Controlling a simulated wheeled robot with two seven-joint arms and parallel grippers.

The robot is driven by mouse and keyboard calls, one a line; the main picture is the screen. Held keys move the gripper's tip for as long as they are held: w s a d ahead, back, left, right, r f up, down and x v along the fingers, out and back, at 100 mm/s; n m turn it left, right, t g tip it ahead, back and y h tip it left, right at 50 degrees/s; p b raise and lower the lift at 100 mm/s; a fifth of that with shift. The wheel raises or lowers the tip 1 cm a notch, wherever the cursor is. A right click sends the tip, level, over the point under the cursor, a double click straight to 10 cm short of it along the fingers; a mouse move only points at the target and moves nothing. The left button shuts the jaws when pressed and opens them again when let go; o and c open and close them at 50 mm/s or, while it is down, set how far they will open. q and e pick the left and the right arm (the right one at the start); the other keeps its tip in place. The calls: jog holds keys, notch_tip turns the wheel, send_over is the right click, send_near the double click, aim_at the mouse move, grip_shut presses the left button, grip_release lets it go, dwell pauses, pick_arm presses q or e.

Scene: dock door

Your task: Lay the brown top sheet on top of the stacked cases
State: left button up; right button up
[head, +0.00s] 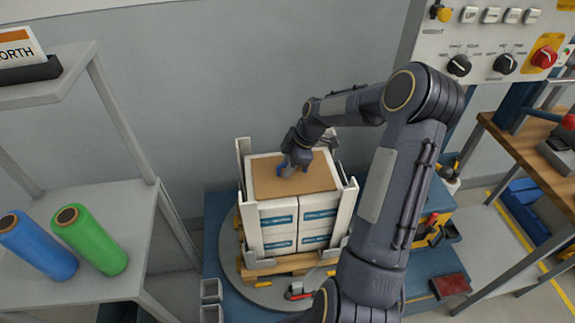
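The brown top sheet (311,180) lies flat over the top of the stacked cases (292,227), with a white margin of the cases showing around its front and left edges. The cases are white with blue print and stand on a wooden pallet (276,267). My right gripper (286,172) points down at the sheet, near its middle, with its fingertips at or just above the surface. Its fingers are small and partly hidden by the wrist, so I cannot tell whether they are open or touching the sheet. My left gripper is out of view.
White corner posts (342,216) stand around the stack on a round grey turntable (228,254). A shelf (120,215) with blue (38,246) and green (92,241) rolls is at left. A control panel (490,45) and wooden bench (535,145) are at right.

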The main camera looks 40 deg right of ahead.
aim_at(302, 174)
jog(key=shift+o, duration=0.5)
jog(key=shift+r, duration=0.1)
jog(key=shift+r, duration=0.2)
jog(key=v, duration=1.1)
jog(key=s+a+r+m, duration=0.5)
jog(key=s+a+r, duration=0.2)
jog(key=a, duration=0.5)
jog(key=s+a+f+m+t, duration=0.2)
jog(key=s+a+m, duration=0.7)
jog(key=s, duration=0.5)
jog(key=shift+a+f+t, duration=0.3)
jog(key=shift+a+f, duration=0.15)
jog(key=shift+a, duration=0.35)
jog(key=shift+s, duration=0.1)
